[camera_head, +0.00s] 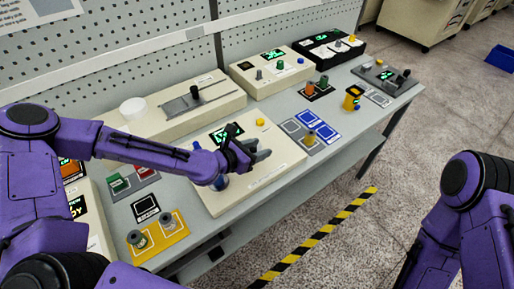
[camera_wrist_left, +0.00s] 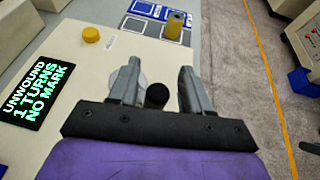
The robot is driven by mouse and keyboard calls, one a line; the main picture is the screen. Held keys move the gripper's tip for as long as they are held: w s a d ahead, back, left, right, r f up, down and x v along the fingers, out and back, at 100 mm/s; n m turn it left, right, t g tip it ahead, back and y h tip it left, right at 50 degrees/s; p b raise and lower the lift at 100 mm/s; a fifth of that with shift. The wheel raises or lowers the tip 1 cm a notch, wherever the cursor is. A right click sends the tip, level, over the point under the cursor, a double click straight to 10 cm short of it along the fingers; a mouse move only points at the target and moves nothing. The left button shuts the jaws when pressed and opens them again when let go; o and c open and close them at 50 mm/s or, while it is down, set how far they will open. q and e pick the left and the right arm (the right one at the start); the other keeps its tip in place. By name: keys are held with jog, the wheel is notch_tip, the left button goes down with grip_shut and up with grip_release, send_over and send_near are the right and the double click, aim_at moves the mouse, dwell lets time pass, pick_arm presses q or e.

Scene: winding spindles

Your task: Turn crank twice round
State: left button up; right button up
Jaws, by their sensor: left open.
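The winder box (camera_head: 278,176) is a cream panel at the middle of the bench. Its display (camera_wrist_left: 32,95) reads "UNWOUND 1 TURNS NO MARK". A yellow button (camera_head: 260,122) sits near its far edge and also shows in the left wrist view (camera_wrist_left: 91,35). My left gripper (camera_head: 262,155) is over the box; in the left wrist view (camera_wrist_left: 160,70) its fingers are open. A round black knob (camera_wrist_left: 156,95), apparently the crank's handle, shows between the fingers. Contact cannot be told. A pale disc shows partly behind one finger. My right gripper is out of view.
A blue-marked mat (camera_head: 301,127) with a spool lies just beyond the box. A yellow tray (camera_head: 160,250) with spools is at the near left. Other device boxes (camera_head: 270,70) line the pegboard. Open floor lies in front of the bench.

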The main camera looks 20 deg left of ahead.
pick_arm(q)
jog(key=shift+w+f, duration=0.15)
jog(key=shift+w, duration=0.05)
grip_shut()
dwell(0.4)
